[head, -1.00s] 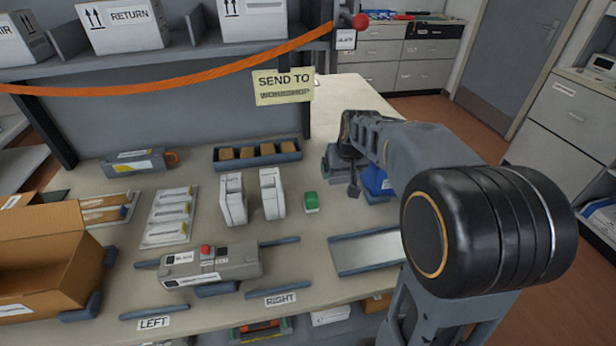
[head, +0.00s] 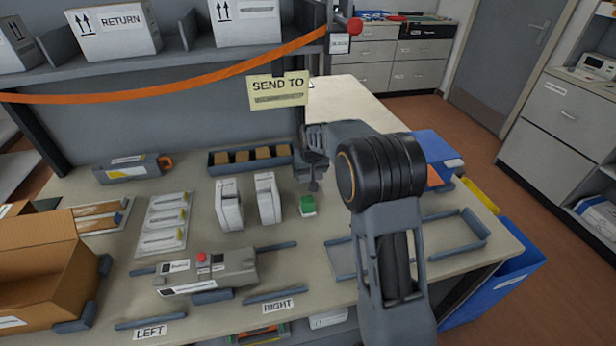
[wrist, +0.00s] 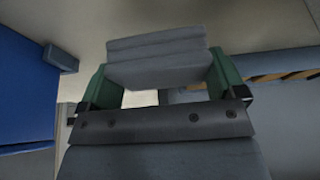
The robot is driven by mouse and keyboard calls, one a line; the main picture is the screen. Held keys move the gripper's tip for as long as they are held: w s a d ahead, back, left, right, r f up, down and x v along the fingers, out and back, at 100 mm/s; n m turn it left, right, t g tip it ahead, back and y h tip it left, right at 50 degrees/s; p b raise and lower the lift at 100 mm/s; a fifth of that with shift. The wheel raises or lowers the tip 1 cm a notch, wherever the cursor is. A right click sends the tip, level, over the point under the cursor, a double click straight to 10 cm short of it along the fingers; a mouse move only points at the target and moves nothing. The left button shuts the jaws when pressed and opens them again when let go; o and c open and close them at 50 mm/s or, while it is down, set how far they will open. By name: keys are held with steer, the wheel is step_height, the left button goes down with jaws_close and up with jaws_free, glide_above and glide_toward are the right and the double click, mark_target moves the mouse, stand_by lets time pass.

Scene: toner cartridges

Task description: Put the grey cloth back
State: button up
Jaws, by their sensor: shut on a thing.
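The grey cloth (wrist: 158,57) is a folded stack of layers in the wrist view. My gripper (wrist: 160,78) is shut on it, with a green finger at each side of the cloth.
A dark tray (head: 225,168) holds brown blocks. A grey printer-like unit (head: 205,272) lies in front. A blue box (head: 437,150) stands right. Grey rails (head: 455,248) frame bare bench at right.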

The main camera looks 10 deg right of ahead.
mark_target(308, 177)
steer(key=shift+w+f, duration=0.15)
steer(key=shift+f, duration=0.05)
steer(key=shift+w+a+f, duration=0.1)
steer(key=shift+f, duration=1.5)
steer(key=shift+f, duration=0.2)
steer(key=o, duration=0.6)
steer(key=shift+r, duration=0.1)
